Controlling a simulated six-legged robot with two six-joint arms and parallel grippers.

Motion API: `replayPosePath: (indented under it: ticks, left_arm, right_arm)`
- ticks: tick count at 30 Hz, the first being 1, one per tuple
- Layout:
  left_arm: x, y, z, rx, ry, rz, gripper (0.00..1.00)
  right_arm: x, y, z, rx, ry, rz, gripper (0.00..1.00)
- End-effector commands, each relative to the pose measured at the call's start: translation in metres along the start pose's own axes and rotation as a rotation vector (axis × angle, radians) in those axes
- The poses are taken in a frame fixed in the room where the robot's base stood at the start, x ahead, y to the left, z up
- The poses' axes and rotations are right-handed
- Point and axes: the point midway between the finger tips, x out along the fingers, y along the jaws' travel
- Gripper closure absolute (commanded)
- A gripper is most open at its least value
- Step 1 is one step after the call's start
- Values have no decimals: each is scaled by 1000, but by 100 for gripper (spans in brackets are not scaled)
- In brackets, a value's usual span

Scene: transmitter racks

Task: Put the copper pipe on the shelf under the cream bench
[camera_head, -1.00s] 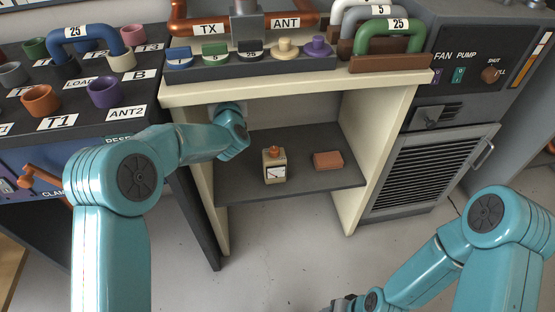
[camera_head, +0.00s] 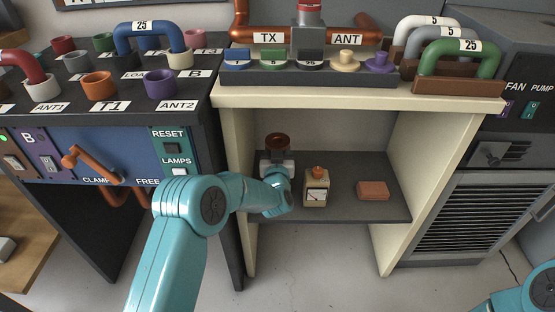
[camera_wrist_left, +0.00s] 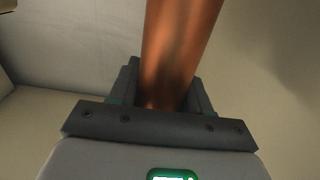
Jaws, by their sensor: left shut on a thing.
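My left gripper (camera_head: 277,160) is inside the open bay under the cream bench (camera_head: 238,165), over the left part of the grey shelf (camera_head: 345,208). It is shut on the copper pipe (camera_head: 277,141), whose round open end shows above the jaws. In the left wrist view the copper pipe (camera_wrist_left: 180,45) runs up from between the fingers (camera_wrist_left: 160,95). My own arm hides the pipe's lower end, so I cannot tell whether it touches the shelf. My right gripper is out of view; only part of that arm shows at the lower right.
A cream meter box (camera_head: 316,193) with a copper-coloured knob stands just right of my left gripper. A reddish block (camera_head: 373,190) lies farther right on the shelf. The bench's side panels bound the bay. A black console (camera_head: 130,110) stands to the left.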

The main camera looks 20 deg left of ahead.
Motion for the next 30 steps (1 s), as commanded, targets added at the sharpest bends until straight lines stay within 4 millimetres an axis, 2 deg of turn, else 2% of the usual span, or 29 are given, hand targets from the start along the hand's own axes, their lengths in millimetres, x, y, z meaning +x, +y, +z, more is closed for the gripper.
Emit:
replayPosePath:
  ticks: [3,6,17,18,19,20,30]
  left_arm:
    - [0,-2,24,1,0,0,100]
    - [0,-2,33,1,3,-1,100]
    - [0,-1,36,0,3,0,100]
    - [0,-1,36,1,-1,0,39]
    - [0,-1,36,1,-1,0,30]
    - [0,-1,36,1,-2,0,27]
    - [-1,-1,32,1,-2,1,27]
  right_arm:
    - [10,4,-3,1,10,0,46]
    - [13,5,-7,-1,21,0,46]
    - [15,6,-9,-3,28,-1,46]
    - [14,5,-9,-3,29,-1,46]
    - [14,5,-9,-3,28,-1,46]
    - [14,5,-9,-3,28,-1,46]
    - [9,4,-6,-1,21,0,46]
